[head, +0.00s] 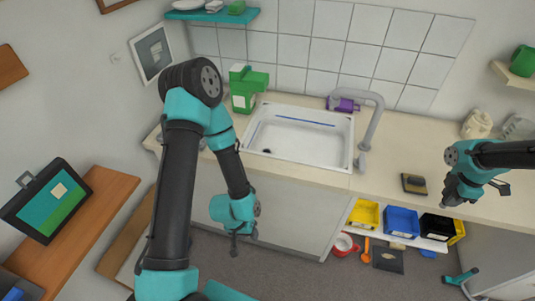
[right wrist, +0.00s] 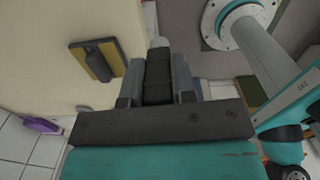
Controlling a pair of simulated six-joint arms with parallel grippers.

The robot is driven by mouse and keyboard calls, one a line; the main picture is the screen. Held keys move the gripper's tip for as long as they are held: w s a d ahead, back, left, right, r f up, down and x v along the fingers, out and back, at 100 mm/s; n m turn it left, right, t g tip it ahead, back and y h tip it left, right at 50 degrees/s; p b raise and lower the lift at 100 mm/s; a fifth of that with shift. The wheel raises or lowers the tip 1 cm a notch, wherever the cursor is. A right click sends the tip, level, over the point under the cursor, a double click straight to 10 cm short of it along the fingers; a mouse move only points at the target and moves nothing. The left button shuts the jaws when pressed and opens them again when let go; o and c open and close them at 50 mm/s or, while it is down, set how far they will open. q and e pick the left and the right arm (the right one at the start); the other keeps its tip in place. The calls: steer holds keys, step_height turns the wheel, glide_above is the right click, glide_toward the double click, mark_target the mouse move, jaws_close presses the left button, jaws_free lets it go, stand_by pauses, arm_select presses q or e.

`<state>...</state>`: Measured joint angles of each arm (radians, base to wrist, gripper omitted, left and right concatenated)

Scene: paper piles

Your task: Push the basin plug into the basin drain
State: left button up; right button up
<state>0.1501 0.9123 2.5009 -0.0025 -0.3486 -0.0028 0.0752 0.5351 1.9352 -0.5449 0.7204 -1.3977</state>
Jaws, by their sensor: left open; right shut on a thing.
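The white basin (head: 347,157) is set in the counter in the head view. A dark round spot at its left front is the drain (head: 267,151); I cannot tell whether anything covers it. My right gripper (head: 447,204) is at the counter's front edge, well to the right of the basin. In the right wrist view it is shut, with a small light grey thing (right wrist: 160,42) at its fingertips. The fingers hide most of it, so I cannot tell whether it is the basin plug. My left gripper (head: 235,246) is open and empty, low in front of the cabinet.
A grey tap (head: 375,120) arches at the basin's right end. A dark-handled scrubber (head: 414,184) lies between basin and right gripper. Yellow (head: 364,215) and blue (head: 401,221) bins sit below the counter.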

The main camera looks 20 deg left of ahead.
stand_by(0.5)
steer(key=w+a+r+m, duration=0.1)
steer(key=a+r+m, duration=0.1)
steer(key=a+m, duration=1.2)
steer(key=m, duration=0.9)
steer(key=shift+w+a+r, duration=0.25)
steer(key=shift+w+r, duration=0.1)
steer(key=shift+r, duration=0.05)
